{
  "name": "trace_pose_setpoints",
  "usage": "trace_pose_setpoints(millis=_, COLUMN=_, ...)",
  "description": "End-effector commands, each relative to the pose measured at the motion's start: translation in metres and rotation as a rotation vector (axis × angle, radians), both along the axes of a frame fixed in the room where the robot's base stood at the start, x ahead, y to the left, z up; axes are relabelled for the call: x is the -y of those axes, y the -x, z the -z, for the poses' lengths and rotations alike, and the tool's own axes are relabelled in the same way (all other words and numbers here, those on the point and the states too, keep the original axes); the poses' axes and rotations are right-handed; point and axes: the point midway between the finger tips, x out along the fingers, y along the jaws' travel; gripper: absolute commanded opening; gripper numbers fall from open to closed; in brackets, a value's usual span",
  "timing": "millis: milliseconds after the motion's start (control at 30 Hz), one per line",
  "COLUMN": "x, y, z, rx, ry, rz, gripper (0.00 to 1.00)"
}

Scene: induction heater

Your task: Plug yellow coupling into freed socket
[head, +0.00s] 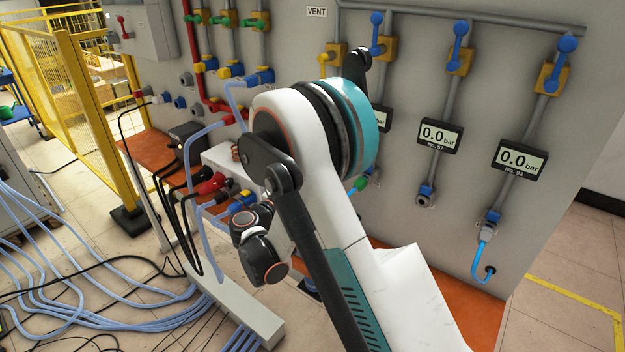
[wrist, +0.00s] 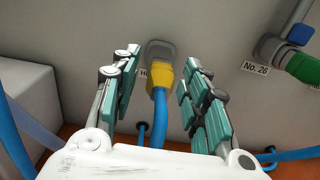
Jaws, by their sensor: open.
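In the wrist view, a yellow coupling (wrist: 160,77) on a blue hose (wrist: 158,120) is at a grey socket (wrist: 160,49) on the wall. The coupling's upper end meets the socket; I cannot tell how deep it sits. My gripper (wrist: 161,60) is open, with one teal-padded finger on each side of the coupling and visible gaps to it. A white label behind the left finger is partly hidden. In the head view my arm hides the gripper and this coupling.
To the right in the wrist view is a green coupling (wrist: 302,67) at a grey fitting, by the label No. 26 (wrist: 255,69). A pale box (wrist: 30,100) stands at left. In the head view, gauges (head: 519,160) line the wall and hoses (head: 110,290) cover the floor at left.

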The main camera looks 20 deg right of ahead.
Motion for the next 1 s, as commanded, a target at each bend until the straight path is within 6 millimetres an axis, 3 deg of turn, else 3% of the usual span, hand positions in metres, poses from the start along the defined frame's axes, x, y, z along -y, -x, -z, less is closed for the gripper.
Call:
trace_pose_setpoints(millis=433, x=0.0, y=0.0, z=0.0001, rx=0.0, ry=0.0, rz=0.0, gripper=0.42)
trace_pose_setpoints(millis=600, x=0.0, y=0.0, z=0.0, rx=0.0, ry=0.0, rz=0.0, gripper=0.03)
trace_pose_setpoints(millis=633, x=0.0, y=0.0, z=0.0001, rx=0.0, ry=0.0, rz=0.0, gripper=0.0)
trace_pose_setpoints(millis=1000, x=-0.0054, y=0.0033, z=0.0003, rx=0.0, ry=0.0, rz=-0.001, gripper=0.0)
